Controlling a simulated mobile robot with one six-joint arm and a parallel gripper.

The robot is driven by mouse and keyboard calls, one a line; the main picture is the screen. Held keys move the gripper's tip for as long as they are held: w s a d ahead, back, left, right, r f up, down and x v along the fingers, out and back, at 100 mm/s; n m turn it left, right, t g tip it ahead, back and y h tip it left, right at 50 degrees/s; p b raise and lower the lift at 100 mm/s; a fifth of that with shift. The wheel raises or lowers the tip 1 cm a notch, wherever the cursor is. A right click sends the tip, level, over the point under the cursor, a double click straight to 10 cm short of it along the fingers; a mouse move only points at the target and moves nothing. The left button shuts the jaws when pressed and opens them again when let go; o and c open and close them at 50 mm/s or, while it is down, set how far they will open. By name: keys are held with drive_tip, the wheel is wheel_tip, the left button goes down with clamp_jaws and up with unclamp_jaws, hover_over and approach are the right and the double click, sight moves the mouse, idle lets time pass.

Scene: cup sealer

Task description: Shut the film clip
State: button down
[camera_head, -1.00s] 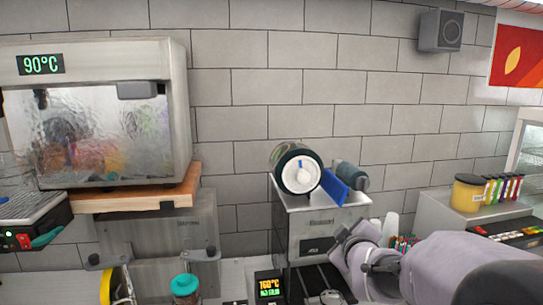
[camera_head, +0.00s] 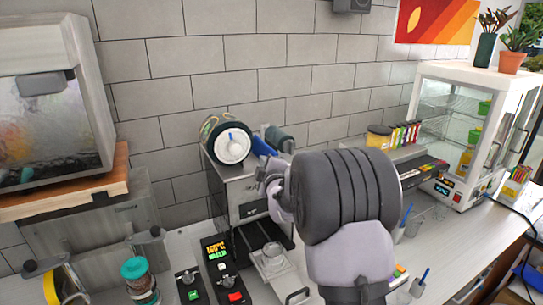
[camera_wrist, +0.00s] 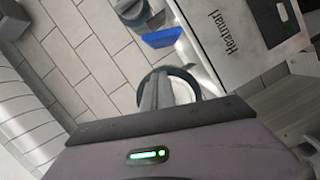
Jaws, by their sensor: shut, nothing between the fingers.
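The cup sealer (camera_head: 238,184) is a grey metal box labelled "Heatmart" in the wrist view (camera_wrist: 232,55). On its top lies a film roll with a white end cap (camera_head: 233,146) and a dark rim. The blue film clip (camera_head: 263,148) stands tilted up beside the roll, partly hidden; it shows as a blue plate in the wrist view (camera_wrist: 162,38). A smaller dark roll (camera_head: 281,140) sits behind it. My gripper (camera_head: 266,180) is shut and empty, in front of the sealer's upper right side. In the wrist view its fingers (camera_wrist: 163,92) overlap the white roll end, apart from the clip.
A cup tray (camera_head: 272,260) sticks out of the sealer's front. A control panel (camera_head: 217,254) and a teal-lidded jar (camera_head: 139,280) stand to the left. A shelf with a yellow tub (camera_head: 379,137) and a glass cabinet (camera_head: 455,125) are on the right.

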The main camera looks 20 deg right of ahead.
drive_tip(key=w+d, duration=0.1)
drive_tip(key=w+d+f+p, duration=0.1)
drive_tip(key=d, duration=0.1)
drive_tip(key=w+d+p, duration=0.1)
drive_tip(key=shift+w+d+f, duration=0.2)
drive_tip(key=shift+w+f, duration=0.15)
drive_tip(key=shift+d+m+b, duration=0.3)
drive_tip(key=shift+m+b, duration=0.25)
drive_tip(key=shift+m, duration=0.05)
drive_tip(key=shift+d+f+m+g+y+p, duration=0.25)
drive_tip(key=shift+d+f+m+y+p, duration=0.4)
drive_tip(key=shift+m, duration=0.75)
drive_tip(key=shift+d+f+m+g+y+p, duration=0.2)
drive_tip(key=shift+d+f+m+y+p, duration=0.2)
drive_tip(key=shift+d+m, duration=0.7)
drive_tip(key=shift+d+f+m+g+y+p, duration=0.25)
drive_tip(key=shift+d+f+m+y+p, duration=0.25)
drive_tip(key=shift+m, duration=1.2)
